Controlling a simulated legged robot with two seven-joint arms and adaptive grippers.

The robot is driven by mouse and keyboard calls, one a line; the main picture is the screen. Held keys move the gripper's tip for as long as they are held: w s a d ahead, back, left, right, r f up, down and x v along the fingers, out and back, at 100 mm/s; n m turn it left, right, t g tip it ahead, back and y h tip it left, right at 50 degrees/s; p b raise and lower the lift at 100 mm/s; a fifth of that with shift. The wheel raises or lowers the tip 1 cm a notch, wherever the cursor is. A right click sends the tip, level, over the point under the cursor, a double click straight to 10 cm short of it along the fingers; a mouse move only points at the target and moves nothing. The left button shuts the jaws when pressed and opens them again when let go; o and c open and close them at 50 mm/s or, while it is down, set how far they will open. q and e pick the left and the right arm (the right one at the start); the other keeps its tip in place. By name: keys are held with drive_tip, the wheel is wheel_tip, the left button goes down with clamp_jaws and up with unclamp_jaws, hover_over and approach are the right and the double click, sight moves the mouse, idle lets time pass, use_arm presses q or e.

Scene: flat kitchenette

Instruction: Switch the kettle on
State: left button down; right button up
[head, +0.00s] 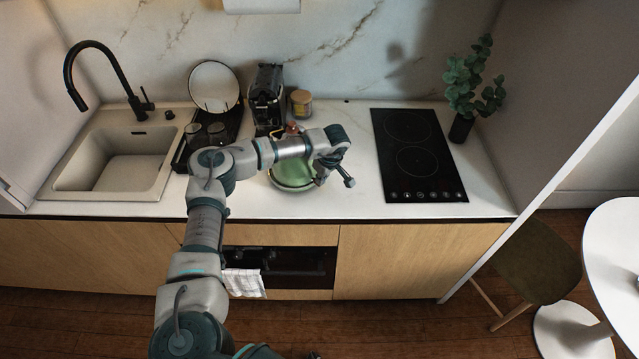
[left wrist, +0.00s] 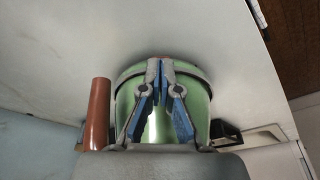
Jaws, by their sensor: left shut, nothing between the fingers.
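The kettle (head: 292,174) is green and rounded and sits on the white worktop, left of the hob. My left forearm crosses in front of it and hides much of its upper part. In the left wrist view its green body (left wrist: 204,86) fills the middle, with a dark band around it. A brown upright piece (left wrist: 97,112) shows to its left. My left gripper (head: 337,175) is at the kettle's right side. Its fingers (left wrist: 160,66) are shut and empty, seen against the green body; I cannot tell whether they touch it. The kettle's switch cannot be made out. My right gripper is out of view.
A black hob (head: 415,155) lies to the right, with a plant (head: 470,85) beyond it. A black coffee machine (head: 266,100) and a jar (head: 301,103) stand behind. The sink (head: 115,160) is at left. Clear worktop (head: 355,205) lies between kettle and hob.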

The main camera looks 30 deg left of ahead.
use_arm(q)
drive_tip(key=shift+b+x, duration=0.4)
drive_tip(key=shift+x, duration=0.45)
drive_tip(key=shift+d+r, duration=0.15)
drive_tip(key=shift+d, duration=0.15)
drive_tip(key=shift+s+d+r+p, duration=0.25)
drive_tip(key=shift+d+p, duration=0.3)
drive_tip(key=shift+d, duration=0.05)
drive_tip(key=shift+s+d+r+p, duration=0.3)
drive_tip(key=shift+d+p, duration=0.2)
drive_tip(key=shift+d, duration=0.15)
drive_tip(key=shift+d+f, duration=0.1)
drive_tip(key=v, duration=1.1)
drive_tip(key=shift+d+r, duration=0.15)
drive_tip(key=shift+r, duration=0.25)
